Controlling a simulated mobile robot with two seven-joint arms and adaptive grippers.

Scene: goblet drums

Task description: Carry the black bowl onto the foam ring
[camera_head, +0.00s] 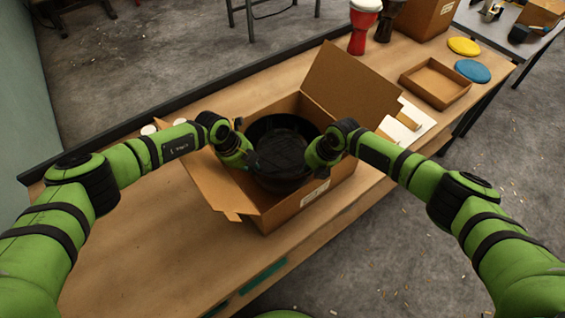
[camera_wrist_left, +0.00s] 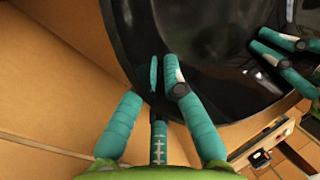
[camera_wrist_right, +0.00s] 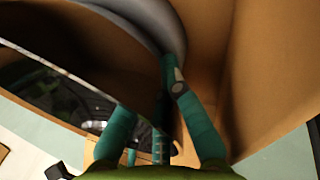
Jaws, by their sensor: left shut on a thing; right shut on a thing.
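The black bowl (camera_head: 283,140) is inside the open cardboard box in the head view, its opening facing up. My left gripper (camera_head: 254,160) is shut on the near left part of its rim; in the left wrist view, its fingers straddle the bowl wall (camera_wrist_left: 210,50). My right gripper (camera_head: 313,162) is shut on the rim at the right; the right wrist view shows one finger outside the bowl (camera_wrist_right: 95,45). A pale grey curved band (camera_wrist_right: 155,20) shows beyond the bowl there; I cannot tell whether it is the foam ring. The bowl's underside is hidden in the head view.
The cardboard box (camera_head: 325,190) has raised walls and open flaps around the bowl. A shallow tray (camera_head: 435,84), blue disc (camera_head: 472,71), yellow disc (camera_head: 463,46) and red-and-white goblet drum (camera_head: 362,28) stand farther back. The table's near left (camera_head: 150,240) is clear.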

